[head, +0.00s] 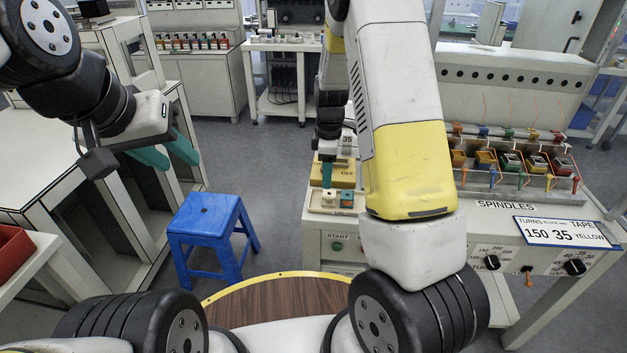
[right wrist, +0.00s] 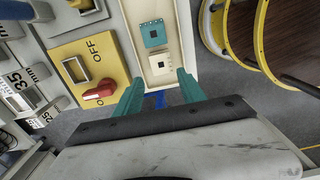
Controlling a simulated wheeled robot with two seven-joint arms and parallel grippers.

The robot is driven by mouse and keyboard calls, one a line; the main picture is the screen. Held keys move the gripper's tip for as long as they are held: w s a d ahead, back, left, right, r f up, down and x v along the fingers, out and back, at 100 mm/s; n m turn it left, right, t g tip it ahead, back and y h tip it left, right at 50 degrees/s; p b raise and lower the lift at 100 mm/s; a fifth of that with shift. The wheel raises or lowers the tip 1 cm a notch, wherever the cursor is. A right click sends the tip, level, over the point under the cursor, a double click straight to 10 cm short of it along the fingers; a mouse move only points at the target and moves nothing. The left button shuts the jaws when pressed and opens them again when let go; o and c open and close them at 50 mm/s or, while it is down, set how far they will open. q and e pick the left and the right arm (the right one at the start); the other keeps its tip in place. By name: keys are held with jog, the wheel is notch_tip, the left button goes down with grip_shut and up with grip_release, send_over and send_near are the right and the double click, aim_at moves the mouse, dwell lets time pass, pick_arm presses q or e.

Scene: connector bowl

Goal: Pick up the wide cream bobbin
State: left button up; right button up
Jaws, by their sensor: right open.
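The cream bobbin (right wrist: 161,64) is a square-faced piece with a dark centre hole. It lies in a pale tray (right wrist: 187,38), with a teal bobbin (right wrist: 153,34) beside it, further from my fingers in the right wrist view. In the head view the tray (head: 323,209) is small, on the front left of the bench. My right gripper (right wrist: 160,76) is open and empty, its teal fingers pointing toward the tray on either side of the cream bobbin's line. Whether they reach its height I cannot tell. My left gripper (head: 183,163) is open and empty, far left of the tray.
A yellow switch box (right wrist: 88,68) with a red knob stands close beside the tray. Several coloured spindles (head: 510,160) stand in a rack at the right of the bench. A blue stool (head: 207,230) stands on the floor at left.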

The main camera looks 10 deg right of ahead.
aim_at(329, 193)
jog(key=f, duration=0.7)
jog(key=shift+s+d+f, duration=0.3)
jog(key=shift+f, duration=0.05)
grip_shut()
jog(key=shift+r, duration=0.1)
